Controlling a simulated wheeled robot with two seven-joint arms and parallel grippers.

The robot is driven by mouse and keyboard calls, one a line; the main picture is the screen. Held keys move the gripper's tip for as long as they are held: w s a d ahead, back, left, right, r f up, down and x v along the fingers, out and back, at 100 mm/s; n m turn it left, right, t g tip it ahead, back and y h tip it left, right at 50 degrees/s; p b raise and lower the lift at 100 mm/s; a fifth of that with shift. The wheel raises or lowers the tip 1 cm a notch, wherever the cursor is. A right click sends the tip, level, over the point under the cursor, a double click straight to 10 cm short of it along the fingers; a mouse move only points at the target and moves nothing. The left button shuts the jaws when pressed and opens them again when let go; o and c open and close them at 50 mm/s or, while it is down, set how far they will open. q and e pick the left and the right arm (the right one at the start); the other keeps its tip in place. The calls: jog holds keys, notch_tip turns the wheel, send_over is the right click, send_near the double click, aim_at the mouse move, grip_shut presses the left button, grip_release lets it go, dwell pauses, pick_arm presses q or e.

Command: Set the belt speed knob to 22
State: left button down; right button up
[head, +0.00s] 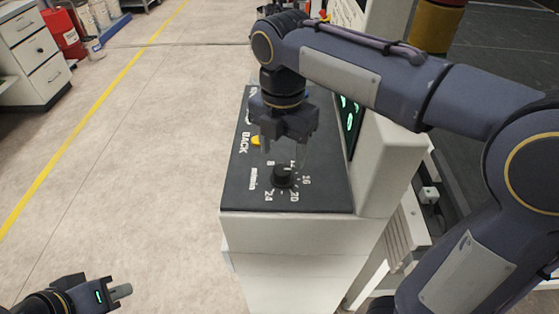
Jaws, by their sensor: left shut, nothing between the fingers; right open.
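The belt speed knob (283,177) is a black round knob on the dark sloping control panel (234,192). White numbers around it include 8, 16, 20 and 24, and they appear turned on their side from my view. I cannot clearly tell which number the knob points at. My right gripper (284,148) is open above the panel, just beyond the knob in the picture, and appears apart from it. It hides part of the panel behind it. My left gripper (121,292) is shut and empty, low at the left, away from the panel.
A yellow button (255,140) and the word BACK lie left of my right gripper. A green lit display (350,113) faces the panel's right side, on a white housing (388,160). A drawer cabinet (35,55) and red container (62,32) stand far left. The left floor is clear.

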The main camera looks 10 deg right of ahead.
aim_at(282, 169)
jog(key=shift+w+f, duration=0.1)
jog(key=shift+f, duration=2.45)
jog(key=c, duration=1)
